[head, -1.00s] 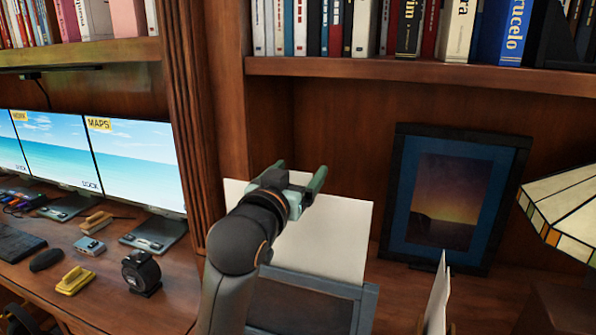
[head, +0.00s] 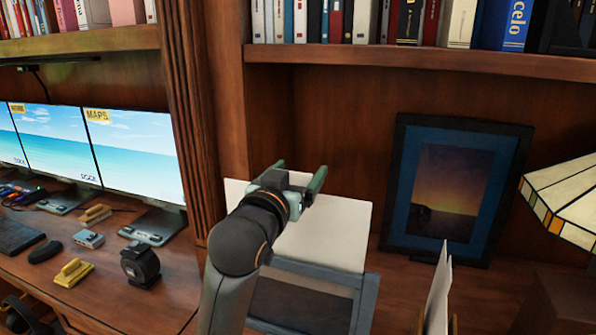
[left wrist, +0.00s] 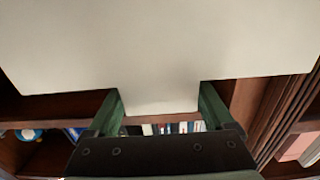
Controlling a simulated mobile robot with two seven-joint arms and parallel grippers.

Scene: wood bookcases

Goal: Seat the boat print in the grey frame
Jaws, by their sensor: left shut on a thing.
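My left gripper (head: 290,183) is shut on a stiff white sheet, the boat print (head: 325,232), at its upper edge. Only a blank pale face of the print shows, so its picture is hidden. In the left wrist view the print (left wrist: 160,45) fills the upper part, and a narrower pale piece of it lies between the fingers of the gripper (left wrist: 158,108). The grey frame (head: 362,305) stands on the desk, and its upper bar is just below the print's lower edge. I cannot tell whether they touch. My arm hides the frame's left part. My right gripper is out of view.
A dark-framed sunset picture (head: 458,190) leans against the back panel at right. White sheets (head: 438,292) stand upright in a wooden holder before it. A stained-glass lamp (head: 565,205) is at far right. Monitors (head: 130,150) and small desk items fill the left.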

